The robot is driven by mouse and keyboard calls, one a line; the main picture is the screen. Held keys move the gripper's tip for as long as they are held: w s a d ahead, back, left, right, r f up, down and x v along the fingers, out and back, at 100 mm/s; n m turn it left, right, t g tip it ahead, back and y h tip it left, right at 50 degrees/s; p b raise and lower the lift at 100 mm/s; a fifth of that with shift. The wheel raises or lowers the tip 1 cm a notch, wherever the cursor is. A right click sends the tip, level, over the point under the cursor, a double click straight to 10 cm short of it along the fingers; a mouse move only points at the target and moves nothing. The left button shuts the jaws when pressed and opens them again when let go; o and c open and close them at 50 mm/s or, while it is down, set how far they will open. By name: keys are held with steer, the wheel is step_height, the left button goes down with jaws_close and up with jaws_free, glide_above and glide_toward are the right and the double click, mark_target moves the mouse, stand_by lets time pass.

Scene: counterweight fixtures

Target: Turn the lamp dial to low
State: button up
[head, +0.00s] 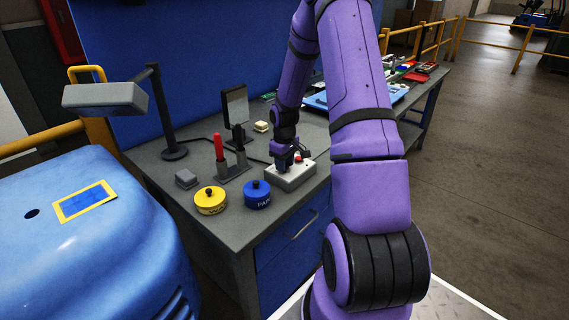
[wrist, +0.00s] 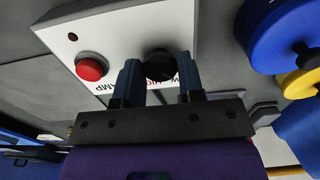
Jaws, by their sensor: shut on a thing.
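The lamp control box (head: 291,179) is a light grey block near the front of the bench. In the wrist view its white face (wrist: 120,38) carries a round black dial (wrist: 159,63) beside a red button (wrist: 91,67). My gripper (head: 284,164) reaches down onto the box. In the wrist view its two blue fingers (wrist: 157,74) stand on either side of the dial and are shut on it. The printed labels are partly hidden by the fingers, so the dial's setting cannot be read. The desk lamp (head: 105,98) stands at the bench's left end.
A blue round tin (head: 257,196) and a yellow round tin (head: 210,202) stand left of the box. A holder with a red-handled tool (head: 219,147) is behind them. A blue rounded machine (head: 90,250) stands at the left. The floor at right is clear.

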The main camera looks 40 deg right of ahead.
steer(key=o, duration=0.9)
step_height(320, 180, up, 11)
steer(key=shift+f, duration=0.15)
